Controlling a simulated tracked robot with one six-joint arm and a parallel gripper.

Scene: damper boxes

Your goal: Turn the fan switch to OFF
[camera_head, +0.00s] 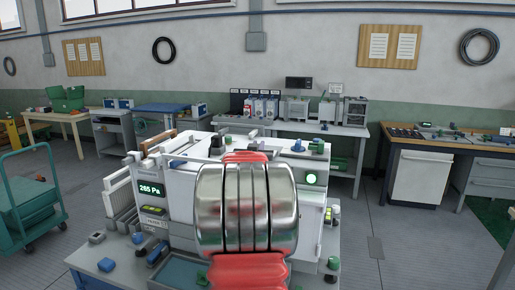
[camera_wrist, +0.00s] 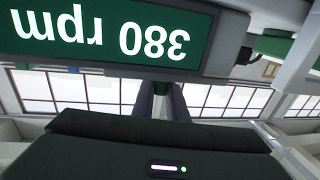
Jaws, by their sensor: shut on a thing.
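The white damper box (camera_head: 178,190) stands on a bench in the head view, with a green display reading 265 Pa (camera_head: 152,190) on its left face. My silver and red arm covers its middle, hiding my gripper and the fan switch there. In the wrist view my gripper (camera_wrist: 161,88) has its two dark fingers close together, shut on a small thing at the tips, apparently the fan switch. Its shape and setting cannot be made out. A green display reading 380 rpm (camera_wrist: 110,38) appears upside down close beside the fingers.
A round lit green indicator (camera_head: 312,178) is right of my arm. Small blue and green parts lie on the bench around the box. A teal cart (camera_head: 30,205) stands at left, a wooden-topped workbench (camera_head: 430,145) at right.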

